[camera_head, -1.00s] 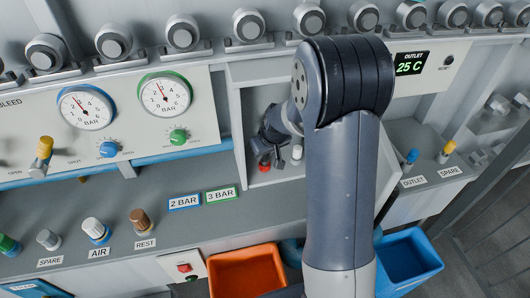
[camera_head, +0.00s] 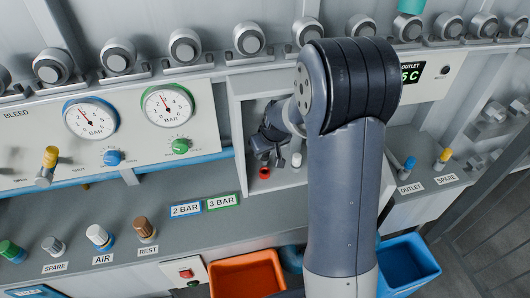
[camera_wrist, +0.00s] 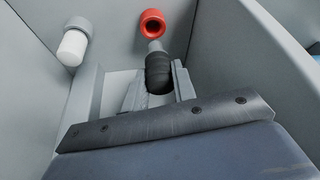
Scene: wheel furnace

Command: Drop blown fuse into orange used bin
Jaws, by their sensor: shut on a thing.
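The blown fuse (camera_wrist: 158,75), a dark, blackened cylinder with a grey metal end, is between the two fingers of my gripper (camera_wrist: 158,90) in the wrist view. My gripper is shut on it. The fuse's grey end points toward an empty-looking red ring socket (camera_wrist: 152,22) and appears apart from it. In the head view my gripper (camera_head: 272,147) is inside the open box, just above the red socket (camera_head: 264,172). The orange bin (camera_head: 247,272) stands below the bench's front edge, its lower part cut off by the frame.
A white fuse (camera_wrist: 73,47) with a grey end stands beside the socket, also in the head view (camera_head: 296,160). Box walls enclose my gripper closely. A blue bin (camera_head: 408,262) is right of the orange one. The bench near the pressure labels (camera_head: 204,206) is clear.

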